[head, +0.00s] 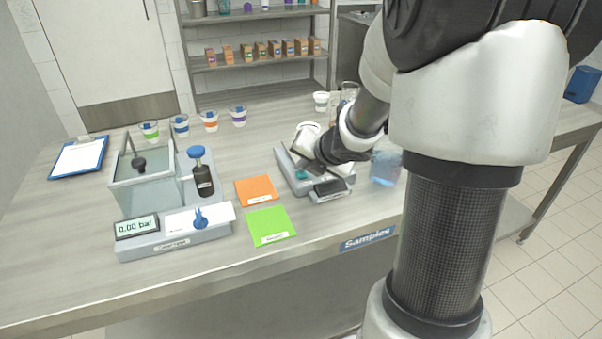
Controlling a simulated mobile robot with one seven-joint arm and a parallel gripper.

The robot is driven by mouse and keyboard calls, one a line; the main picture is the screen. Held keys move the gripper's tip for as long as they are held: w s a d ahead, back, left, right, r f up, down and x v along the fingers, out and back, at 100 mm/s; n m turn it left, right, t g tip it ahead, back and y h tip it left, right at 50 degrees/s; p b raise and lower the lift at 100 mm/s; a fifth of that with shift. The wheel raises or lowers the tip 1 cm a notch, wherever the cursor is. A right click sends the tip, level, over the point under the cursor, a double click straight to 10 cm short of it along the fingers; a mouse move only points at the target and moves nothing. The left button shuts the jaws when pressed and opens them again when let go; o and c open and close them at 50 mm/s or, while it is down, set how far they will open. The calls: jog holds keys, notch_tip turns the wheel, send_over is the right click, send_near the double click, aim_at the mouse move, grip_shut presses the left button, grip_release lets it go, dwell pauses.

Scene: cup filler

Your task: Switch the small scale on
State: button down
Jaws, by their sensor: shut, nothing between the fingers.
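The small scale (286,166) is a low grey device on the bench, right of the orange and green cards. Its small front display (329,188) looks dark, with no readable digits. My gripper (316,166) is shut and empty, low over the scale. My arm and gripper hide much of the scale's top, and I cannot tell whether the fingers touch it. A small teal patch (301,174) shows on the scale beside the gripper. I cannot make out the switch.
A cup filler (175,245) reading 0.00 bar stands at the left. The orange card (256,190) and green card (269,226) lie between it and the scale. A container of blue liquid (385,168) stands right of the scale, close to my arm. Several cups (210,121) stand behind.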

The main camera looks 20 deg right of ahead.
jog(key=shift+f, duration=0.25)
jog(key=shift+r, duration=0.1)
dwell(0.3)
jog(key=shift+r+p, duration=0.45)
jog(key=shift+r, duration=0.15)
notch_tip(320, 180, up, 6)
jog(key=p, duration=0.6)
dwell(0.8)
